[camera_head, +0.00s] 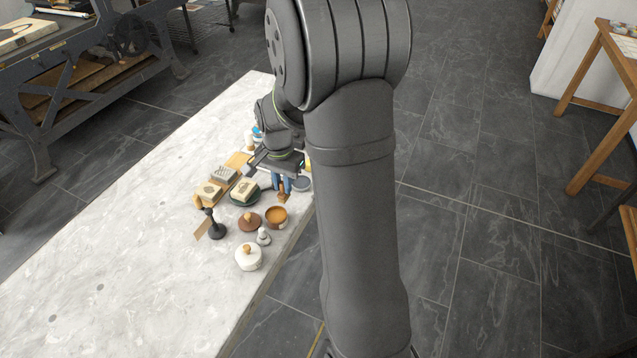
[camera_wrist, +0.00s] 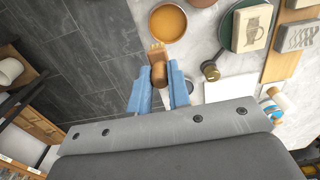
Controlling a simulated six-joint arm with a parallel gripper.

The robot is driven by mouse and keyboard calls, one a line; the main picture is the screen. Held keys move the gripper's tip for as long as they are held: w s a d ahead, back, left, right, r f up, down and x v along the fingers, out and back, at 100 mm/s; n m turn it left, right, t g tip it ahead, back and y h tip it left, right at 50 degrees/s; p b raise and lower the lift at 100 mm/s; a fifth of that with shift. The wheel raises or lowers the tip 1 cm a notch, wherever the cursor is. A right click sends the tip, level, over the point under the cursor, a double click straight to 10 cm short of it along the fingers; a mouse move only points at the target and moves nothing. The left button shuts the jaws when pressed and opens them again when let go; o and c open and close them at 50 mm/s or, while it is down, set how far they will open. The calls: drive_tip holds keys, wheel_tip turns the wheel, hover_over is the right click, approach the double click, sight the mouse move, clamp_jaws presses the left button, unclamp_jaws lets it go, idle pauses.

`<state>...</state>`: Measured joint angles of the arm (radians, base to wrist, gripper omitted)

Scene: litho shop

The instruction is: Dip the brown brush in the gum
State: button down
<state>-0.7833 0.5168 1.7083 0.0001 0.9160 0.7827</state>
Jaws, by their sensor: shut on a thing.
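My gripper (camera_wrist: 159,82), with blue fingers, is shut on the brown brush (camera_wrist: 158,66). In the wrist view the brush lies between the fingers, its pale bristle end pointing toward the bowl of gum. The gum (camera_wrist: 168,21) is an orange-brown surface in a round bowl just beyond the bristles. In the head view the brush (camera_head: 283,197) hangs below my gripper (camera_head: 284,184), behind the gum bowl (camera_head: 276,218). The bristles appear outside the bowl; their exact height above the table cannot be told.
A stone block (camera_head: 244,191) sits on a dark green dish left of my gripper. A brown knobbed lid (camera_head: 249,222), a black-handled tool (camera_head: 214,227), a small pale knobbed item (camera_head: 263,237) and a white lidded pot (camera_head: 248,258) stand near the bowl. The near left marble tabletop is clear.

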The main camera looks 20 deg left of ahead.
drive_tip(key=shift+s+a+f, duration=0.3)
drive_tip(key=shift+s+f, duration=0.1)
drive_tip(key=shift+f, duration=0.45)
drive_tip(key=shift+s+a+f, duration=0.35)
drive_tip(key=shift+f, duration=0.5)
drive_tip(key=shift+s+a+f, duration=0.3)
drive_tip(key=shift+s+f, duration=0.1)
drive_tip(key=shift+f, duration=0.45)
drive_tip(key=shift+f, duration=0.55)
idle(0.4)
wheel_tip(320, 180, up, 7)
idle(0.8)
drive_tip(key=w+d+f, duration=0.4)
drive_tip(key=w+d, duration=0.3)
drive_tip(key=d, duration=0.2)
drive_tip(key=w+d+f, duration=0.3)
drive_tip(key=w+d, duration=0.3)
drive_tip(key=d, duration=0.2)
drive_tip(key=w+d+f, duration=0.2)
drive_tip(key=d+f, duration=0.1)
drive_tip(key=d, duration=0.6)
drive_tip(key=w+d+f, duration=0.2)
drive_tip(key=d+f, duration=0.1)
drive_tip(key=d, duration=0.7)
drive_tip(key=shift+f, duration=0.2)
